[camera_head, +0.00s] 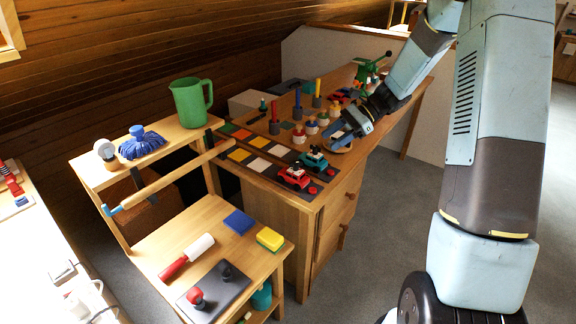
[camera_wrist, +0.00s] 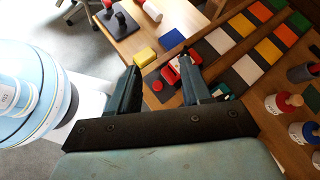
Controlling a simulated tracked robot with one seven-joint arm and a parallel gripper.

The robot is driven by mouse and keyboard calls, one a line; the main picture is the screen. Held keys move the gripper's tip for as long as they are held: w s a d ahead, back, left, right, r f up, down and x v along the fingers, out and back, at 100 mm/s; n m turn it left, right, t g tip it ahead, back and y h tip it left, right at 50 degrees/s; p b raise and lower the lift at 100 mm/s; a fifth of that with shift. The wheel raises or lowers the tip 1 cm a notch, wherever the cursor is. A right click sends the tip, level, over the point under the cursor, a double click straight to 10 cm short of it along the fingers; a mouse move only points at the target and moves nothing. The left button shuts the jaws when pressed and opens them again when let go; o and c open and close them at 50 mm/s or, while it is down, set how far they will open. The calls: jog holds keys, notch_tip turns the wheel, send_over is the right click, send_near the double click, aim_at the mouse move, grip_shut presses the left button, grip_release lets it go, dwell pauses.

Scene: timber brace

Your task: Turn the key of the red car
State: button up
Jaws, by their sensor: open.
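The red car (camera_head: 294,178) stands on a dark strip near the front corner of the wooden desk. A round red knob (camera_head: 313,190) sits beside it, to its right; I cannot tell whether it is the key. In the wrist view the red car (camera_wrist: 171,75) shows between and behind my fingertips, partly covered by the right finger. A teal car (camera_head: 314,160) stands just behind the red one, with another red knob (camera_head: 330,172) beside it. My gripper (camera_head: 338,141) is open and empty, above the desk, behind and to the right of both cars.
Coloured tiles (camera_head: 238,154) lie in rows left of the cars. Several pegs and round-topped figures (camera_head: 311,125) stand close behind the gripper. A lower wooden bench holds a yellow sponge (camera_head: 270,239) and a blue pad (camera_head: 239,221). Floor is clear right of the desk.

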aim_at(298, 162)
jog(key=w+f+m+y, duration=0.2)
jog(key=w+f+m, duration=0.1)
jog(key=w+f, duration=0.3)
jog(key=shift+y, duration=0.3)
jog(key=x, duration=0.9)
jog(key=f+x, duration=0.1)
jog(key=x, duration=0.4)
jog(key=shift+s+f, duration=0.15)
jog(key=shift+s, duration=0.25)
jog(key=shift+a, duration=0.1)
jog(key=shift+c, duration=0.5)
